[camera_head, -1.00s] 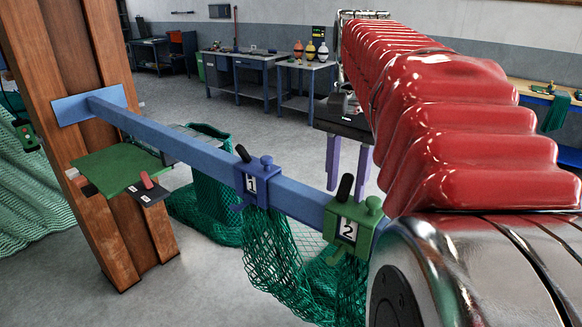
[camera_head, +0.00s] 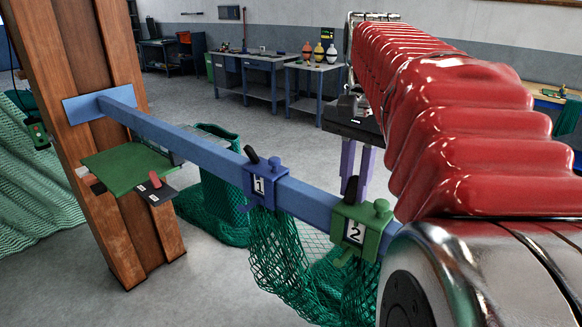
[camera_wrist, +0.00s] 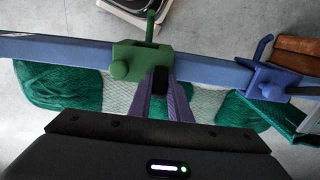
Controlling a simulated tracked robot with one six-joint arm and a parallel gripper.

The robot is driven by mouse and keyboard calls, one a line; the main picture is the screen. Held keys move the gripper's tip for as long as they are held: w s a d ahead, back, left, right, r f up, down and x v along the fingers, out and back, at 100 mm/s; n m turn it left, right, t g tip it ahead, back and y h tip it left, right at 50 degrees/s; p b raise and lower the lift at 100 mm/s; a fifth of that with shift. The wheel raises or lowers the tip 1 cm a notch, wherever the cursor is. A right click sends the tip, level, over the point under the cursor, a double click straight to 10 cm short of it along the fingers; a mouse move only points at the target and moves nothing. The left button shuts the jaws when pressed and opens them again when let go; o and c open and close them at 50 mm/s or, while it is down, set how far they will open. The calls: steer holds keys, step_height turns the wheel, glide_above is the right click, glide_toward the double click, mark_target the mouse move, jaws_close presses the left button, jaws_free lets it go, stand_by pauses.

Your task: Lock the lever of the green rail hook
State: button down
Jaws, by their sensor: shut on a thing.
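The green rail hook (camera_head: 368,230), marked 2, sits on the blue rail (camera_head: 200,150) and has a round knob on top. Its short black lever (camera_head: 350,188) points up from the top of the hook, close to the fingers. My gripper (camera_head: 357,178) comes down from above, its purple fingers shut on the lever. In the wrist view, the green hook (camera_wrist: 140,63) straddles the rail, and the black lever (camera_wrist: 160,80) shows between the tips of my gripper (camera_wrist: 161,88). The lever's lower end is partly hidden there.
A blue-purple hook (camera_head: 261,185) marked 1, its black lever raised, sits on the same rail to the left. Green netting (camera_head: 280,265) hangs below both. A wooden post (camera_head: 105,150) with a green shelf (camera_head: 125,167) carries the rail's left end. Workbenches stand behind.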

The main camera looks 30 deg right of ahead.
mark_target(350, 195)
steer(key=shift+a+h, duration=0.1)
steer(key=shift+h, duration=0.2)
steer(key=t+h, duration=0.1)
steer(key=h, duration=0.1)
steer(key=a+h, duration=0.1)
steer(key=shift+s+a+r+t+h, duration=0.1)
steer(key=shift+s+a+t+h, duration=0.1)
steer(key=shift+t+h, duration=0.2)
steer(key=h, duration=0.1)
steer(key=a+t+h, duration=0.1)
steer(key=h, duration=0.1)
steer(key=shift+s, duration=0.15)
steer(key=shift+s+a+f+t+h, duration=0.15)
steer(key=shift+f+t+h, duration=0.1)
steer(key=shift+h, duration=0.5)
steer(key=shift+a+f+t+h, duration=0.15)
steer(key=shift+t+h, duration=0.1)
steer(key=shift+h, duration=0.5)
steer(key=c, duration=1.6)
jaws_free()
steer(key=shift+c, duration=0.2)
steer(key=v, duration=1.3)
steer(key=shift+s+a, duration=0.15)
steer(key=shift+a, duration=0.3)
